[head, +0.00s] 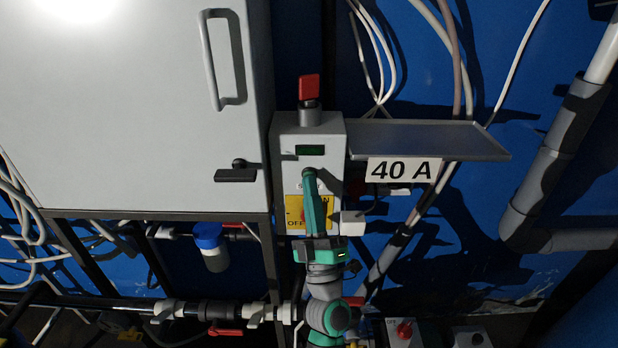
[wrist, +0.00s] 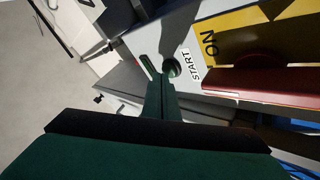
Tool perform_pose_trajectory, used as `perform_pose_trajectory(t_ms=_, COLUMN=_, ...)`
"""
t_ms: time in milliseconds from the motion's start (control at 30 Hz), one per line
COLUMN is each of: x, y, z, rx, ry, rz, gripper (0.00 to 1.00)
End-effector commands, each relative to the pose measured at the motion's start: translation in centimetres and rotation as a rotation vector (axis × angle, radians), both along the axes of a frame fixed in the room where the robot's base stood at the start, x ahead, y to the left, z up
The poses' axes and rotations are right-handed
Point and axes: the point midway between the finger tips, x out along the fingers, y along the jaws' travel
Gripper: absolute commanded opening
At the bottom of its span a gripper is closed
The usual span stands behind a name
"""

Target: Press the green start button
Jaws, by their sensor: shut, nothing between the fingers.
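The green start button (wrist: 172,66) shows in the wrist view as a small dark green round knob beside the START label (wrist: 195,66) on the grey control box (head: 285,135). In the head view it is hidden behind my gripper. My gripper (wrist: 160,82) is shut and empty, its fingertips close to the button in the picture; I cannot tell whether they touch it. In the head view my green gripper (head: 311,175) stands in front of the box, with its tips just below the small dark green display (head: 310,150).
A yellow ON/OFF plate (head: 293,210) with a red lever (wrist: 255,82) is next to the button. A red handle (head: 309,88) tops the box. A grey shelf (head: 430,138) with a 40 A sign (head: 403,170) juts out at right; a cabinet (head: 130,110) stands at left.

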Motion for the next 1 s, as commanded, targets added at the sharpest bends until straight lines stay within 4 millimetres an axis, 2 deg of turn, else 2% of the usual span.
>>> perform_pose_trajectory(t_ms=600, x=0.2, y=0.2, z=0.0, rx=0.0, ry=0.0, rz=0.002, gripper=0.0)
perform_pose_trajectory(t_ms=1000, x=-1.4, y=0.6, z=-0.1, rx=0.0, ry=0.001, rz=0.007, gripper=0.0)
